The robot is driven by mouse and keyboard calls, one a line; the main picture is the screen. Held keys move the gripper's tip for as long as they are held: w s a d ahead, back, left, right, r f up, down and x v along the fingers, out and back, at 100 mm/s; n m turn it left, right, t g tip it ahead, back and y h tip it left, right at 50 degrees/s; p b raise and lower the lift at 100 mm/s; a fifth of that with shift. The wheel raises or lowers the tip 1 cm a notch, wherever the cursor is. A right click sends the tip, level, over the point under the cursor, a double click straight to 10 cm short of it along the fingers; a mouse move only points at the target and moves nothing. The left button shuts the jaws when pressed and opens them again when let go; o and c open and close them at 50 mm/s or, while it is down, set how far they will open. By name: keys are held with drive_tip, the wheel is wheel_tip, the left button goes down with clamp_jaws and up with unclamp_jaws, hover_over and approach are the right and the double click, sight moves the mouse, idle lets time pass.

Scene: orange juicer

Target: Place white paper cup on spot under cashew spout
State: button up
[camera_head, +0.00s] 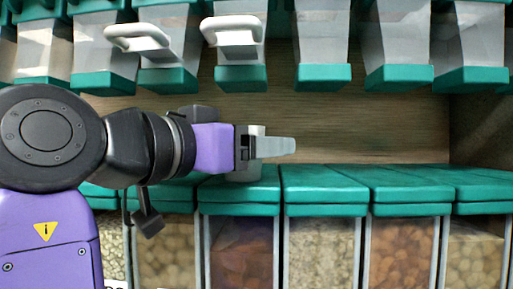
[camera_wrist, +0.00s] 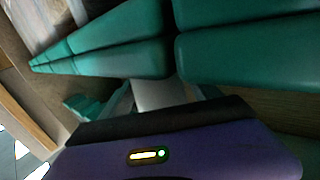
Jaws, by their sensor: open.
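My gripper (camera_head: 284,147) is in the middle of the head view, pointing right, just above the green lids of the lower bins. It is open, with a pale grey tapered finger showing. In the wrist view a pale grey piece (camera_wrist: 158,94) shows beyond the dark gripper edge; I cannot tell whether it is a finger or something else. I cannot make out a white paper cup in either view. Clear dispensers (camera_head: 235,55) with green bases hang in a row above my gripper. I cannot tell which one is the cashew spout.
Lower bins with green lids (camera_head: 324,181) hold nuts and grains, one of them reddish-brown nuts (camera_head: 243,255). Two white loop handles (camera_head: 232,29) stick out from the upper row. The wooden back panel (camera_head: 370,125) is bare to the right of my gripper.

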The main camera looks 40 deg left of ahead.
drive_tip(key=s+b, duration=0.2)
drive_tip(key=s, duration=0.9)
drive_tip(key=shift+s+a, duration=0.25)
drive_tip(key=shift+a, duration=0.05)
